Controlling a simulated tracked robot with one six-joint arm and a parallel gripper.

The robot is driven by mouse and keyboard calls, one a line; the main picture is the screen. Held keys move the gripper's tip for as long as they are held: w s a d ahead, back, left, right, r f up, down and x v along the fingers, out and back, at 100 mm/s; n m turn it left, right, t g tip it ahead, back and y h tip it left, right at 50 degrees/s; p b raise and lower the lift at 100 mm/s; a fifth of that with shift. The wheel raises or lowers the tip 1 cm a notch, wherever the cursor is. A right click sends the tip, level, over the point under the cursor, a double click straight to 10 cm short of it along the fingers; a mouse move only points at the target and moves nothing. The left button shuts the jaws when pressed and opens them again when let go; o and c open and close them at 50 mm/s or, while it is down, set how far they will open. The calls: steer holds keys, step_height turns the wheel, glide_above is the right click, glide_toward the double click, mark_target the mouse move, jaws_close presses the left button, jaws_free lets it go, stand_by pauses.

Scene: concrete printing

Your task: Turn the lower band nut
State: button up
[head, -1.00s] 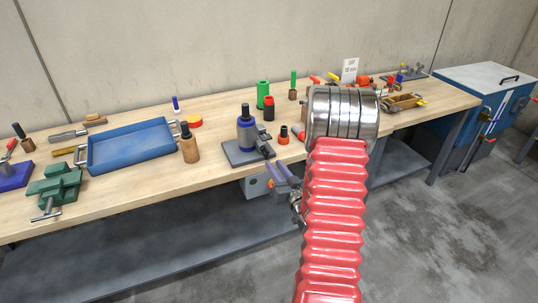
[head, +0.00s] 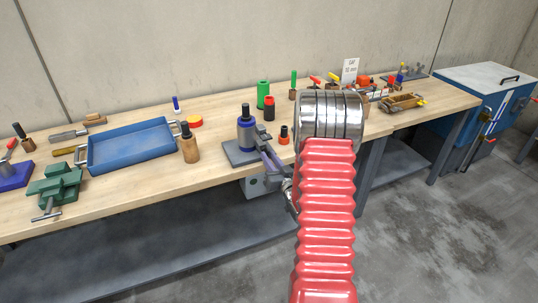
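A blue upright cylinder (head: 246,137) with a black top stands on a grey plate (head: 236,155) on the bench, in the head view. My gripper (head: 262,133) is small and dark grey. It is at the right side of the blue cylinder, low over the plate. Whether it touches the cylinder I cannot tell. The band nut cannot be made out; the gripper overlaps that side of the cylinder. The gap between the fingers is too small to see, so whether it is open or shut is unclear.
A red and black piece (head: 284,135) stands just right of my gripper. Green (head: 263,94) and dark red-topped cylinders (head: 269,108) stand behind. A wooden-bodied tool (head: 188,145) and a blue tray (head: 131,146) are to the left. My red sleeved arm hides part of the bench.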

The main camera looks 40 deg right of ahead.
jaws_close()
steer(key=shift+d+n, duration=0.1)
steer(key=shift+n, duration=2.1)
steer(key=shift+n, duration=2.1)
steer(key=shift+d, duration=0.1)
steer(key=shift+r+n, duration=0.1)
steer(key=shift+n, duration=2.1)
